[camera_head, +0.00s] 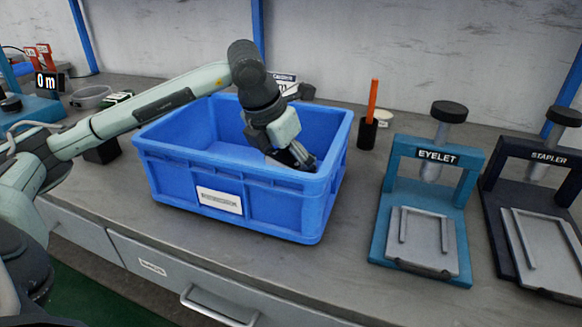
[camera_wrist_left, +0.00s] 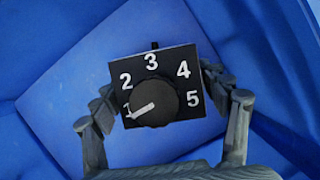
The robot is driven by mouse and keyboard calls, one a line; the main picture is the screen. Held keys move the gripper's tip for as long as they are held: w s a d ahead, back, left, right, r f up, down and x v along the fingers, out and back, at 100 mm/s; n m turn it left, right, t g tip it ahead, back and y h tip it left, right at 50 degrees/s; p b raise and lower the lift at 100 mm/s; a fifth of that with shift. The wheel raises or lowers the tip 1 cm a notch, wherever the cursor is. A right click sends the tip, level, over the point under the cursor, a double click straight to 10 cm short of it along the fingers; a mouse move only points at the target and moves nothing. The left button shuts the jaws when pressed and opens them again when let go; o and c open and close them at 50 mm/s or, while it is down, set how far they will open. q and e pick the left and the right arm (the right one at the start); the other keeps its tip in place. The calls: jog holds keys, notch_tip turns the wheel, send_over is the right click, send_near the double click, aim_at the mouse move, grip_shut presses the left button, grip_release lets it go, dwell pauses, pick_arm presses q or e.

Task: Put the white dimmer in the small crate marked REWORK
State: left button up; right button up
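My left gripper (camera_head: 298,160) reaches down inside the blue crate (camera_head: 262,207), near its right end. In the left wrist view a dimmer (camera_wrist_left: 180,70) with a dark square face, a round knob and white numerals 1 to 5 sits between the fingertips. The fingers appear shut on its two sides, and blue crate walls and floor lie behind it. The crate's front bears a white label (camera_head: 219,201) whose print is too small to read. My right gripper is not in view.
A teal EYELET press (camera_head: 425,205) and a dark STAPLER press (camera_head: 535,220) stand right of the crate. A black cup (camera_head: 367,133) with an orange stick is behind. A grey bowl (camera_head: 91,97) and a small display (camera_head: 47,83) are at the left. The bench front is clear.

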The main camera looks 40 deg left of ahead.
pick_arm(q)
jog(key=shift+o, duration=0.7)
jog(key=shift+r, duration=0.4)
jog(key=v, duration=1.1)
jog(key=shift+s+r, duration=0.2)
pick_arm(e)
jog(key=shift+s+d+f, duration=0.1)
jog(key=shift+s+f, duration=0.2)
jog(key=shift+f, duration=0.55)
